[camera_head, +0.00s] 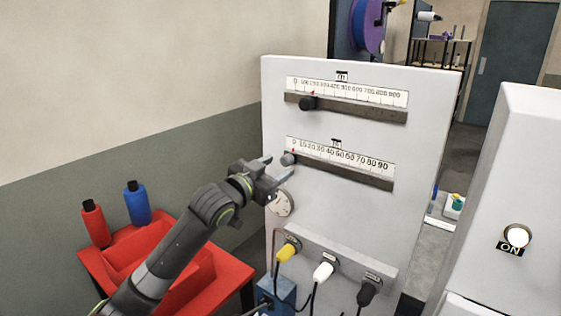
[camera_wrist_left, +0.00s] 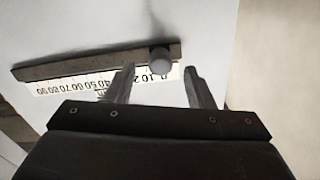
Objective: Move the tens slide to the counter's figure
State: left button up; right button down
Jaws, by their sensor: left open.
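The tens slide is the lower of two sliders on the pale panel (camera_head: 410,150). Its grey knob (camera_head: 288,159) stands at the left end of a dark rail (camera_head: 345,176), by the 0 and 10 of a scale (camera_head: 340,155) running to 90. My left gripper (camera_head: 280,167) is open and empty, its fingertips close to this knob. In the left wrist view the knob (camera_wrist_left: 160,60) appears between the tips of the gripper (camera_wrist_left: 159,68), with gaps both sides. I cannot tell whether the tips reach past it. No counter figure is readable.
The upper slider's black knob (camera_head: 307,103) is near its scale's low end. A round dial (camera_head: 281,203) and plugged cables (camera_head: 287,252) are below. A white cabinet (camera_head: 520,160) stands right.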

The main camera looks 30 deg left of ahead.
aim_at(288, 159)
pick_arm(q)
jog(key=shift+w+d, duration=0.15)
jog(key=shift+w, duration=1.05)
grip_shut()
dwell(0.6)
